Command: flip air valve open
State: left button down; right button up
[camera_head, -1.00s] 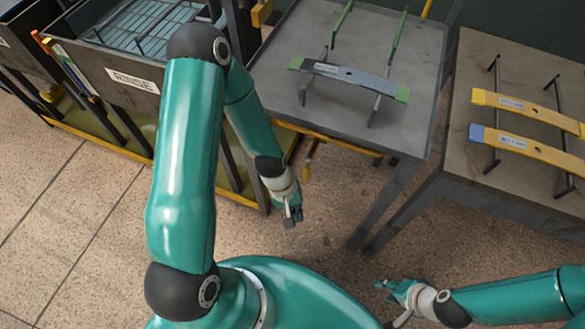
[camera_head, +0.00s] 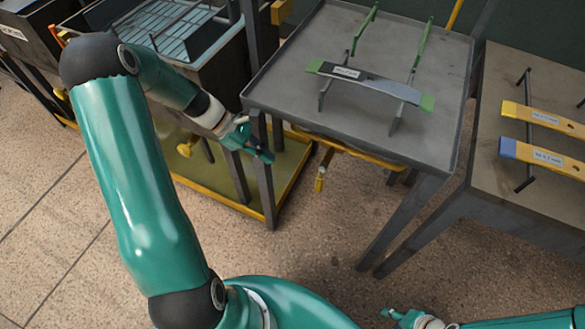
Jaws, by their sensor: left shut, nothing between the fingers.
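My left gripper (camera_head: 262,152) is shut and empty, in front of the dark leg at the left front corner of the grey table. A yellow handle-like part (camera_head: 320,180) hangs below the table's front edge, to the right of the gripper and apart from it. Another small yellow part (camera_head: 187,146) shows below my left forearm, near the tank stand. I cannot tell whether either is the air valve. My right gripper (camera_head: 390,315) is low at the bottom edge; its finger opening is too small to judge.
The grey table (camera_head: 290,85) bears a grey leaf spring (camera_head: 370,83) with green ends on a rack. A second table (camera_head: 490,165) at right holds yellow springs (camera_head: 545,153). A tank (camera_head: 215,60) stands behind my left arm. The floor between is clear.

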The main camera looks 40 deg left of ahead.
aim_at(320, 181)
pick_arm(q)
jog(key=d+r+x, duration=0.1)
jog(key=r+x, duration=0.1)
jog(key=x, duration=1)
jog(key=shift+w+d+f, duration=0.3)
jog(key=shift+w+d, duration=0.2)
jog(key=shift+d, duration=0.15)
